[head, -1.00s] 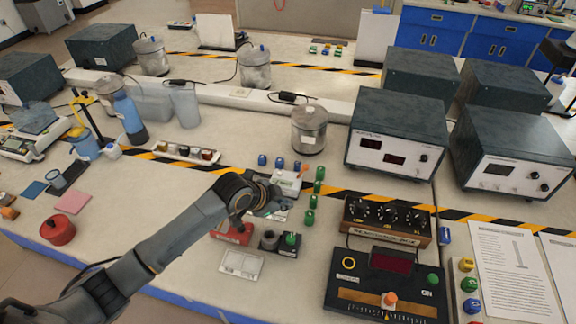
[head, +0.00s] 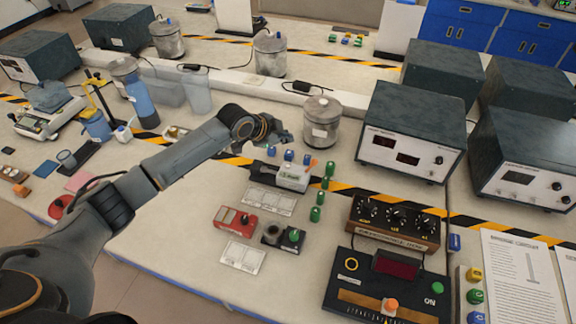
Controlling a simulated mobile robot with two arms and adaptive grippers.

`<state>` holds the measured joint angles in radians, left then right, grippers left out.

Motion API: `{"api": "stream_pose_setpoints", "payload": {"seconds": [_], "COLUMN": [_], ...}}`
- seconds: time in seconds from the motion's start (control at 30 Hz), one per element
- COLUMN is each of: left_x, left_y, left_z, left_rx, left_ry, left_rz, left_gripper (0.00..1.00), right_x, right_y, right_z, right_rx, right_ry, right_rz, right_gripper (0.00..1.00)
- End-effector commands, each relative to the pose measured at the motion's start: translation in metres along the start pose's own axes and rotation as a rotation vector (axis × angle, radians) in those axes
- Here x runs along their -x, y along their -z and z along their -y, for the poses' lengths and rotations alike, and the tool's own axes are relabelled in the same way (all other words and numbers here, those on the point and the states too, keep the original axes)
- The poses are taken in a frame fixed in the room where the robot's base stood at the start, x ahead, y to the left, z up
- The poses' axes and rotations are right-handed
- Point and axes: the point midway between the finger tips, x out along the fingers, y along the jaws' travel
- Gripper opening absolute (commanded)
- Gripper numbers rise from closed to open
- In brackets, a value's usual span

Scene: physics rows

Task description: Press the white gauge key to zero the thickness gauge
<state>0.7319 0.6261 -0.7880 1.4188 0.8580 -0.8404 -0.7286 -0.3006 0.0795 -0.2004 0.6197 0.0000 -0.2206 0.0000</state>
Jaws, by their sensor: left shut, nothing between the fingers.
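A small white instrument (head: 293,177), which looks like the thickness gauge, stands on the bench near the middle, with a greenish patch on its front and an orange piece at its right. A separate white key cannot be made out at this size. My left gripper (head: 281,138) is shut and empty. In the picture it is above and behind the white instrument, apart from it, just left of a metal canister. Its fingertips are small and partly hard to see. My right gripper is not in view.
Blue pegs (head: 289,156) stand right behind the instrument and green pegs (head: 325,184) to its right. A metal canister (head: 321,122) stands beyond. A red box (head: 233,218) and a black control console (head: 387,285) are nearer.

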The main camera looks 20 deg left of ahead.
Motion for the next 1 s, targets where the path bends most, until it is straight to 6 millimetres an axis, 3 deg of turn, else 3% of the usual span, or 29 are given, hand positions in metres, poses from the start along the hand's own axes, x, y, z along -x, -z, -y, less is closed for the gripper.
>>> {"api": "stream_pose_setpoints", "payload": {"seconds": [0.27, 0.57, 1.0], "left_x": [-0.017, -0.047, -0.061], "left_y": [-0.012, -0.035, -0.044], "left_z": [-0.013, -0.035, -0.045], "left_rx": [0.000, 0.000, 0.001], "left_ry": [-0.001, -0.001, -0.001], "left_rz": [0.000, 0.000, 0.000], "left_gripper": [0.00, 0.00, 0.00], "right_x": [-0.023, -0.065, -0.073], "right_y": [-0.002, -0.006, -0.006], "right_z": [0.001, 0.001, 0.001], "right_rx": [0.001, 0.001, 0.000], "right_ry": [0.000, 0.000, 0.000], "right_rz": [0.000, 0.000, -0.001], "right_gripper": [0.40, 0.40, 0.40]}}
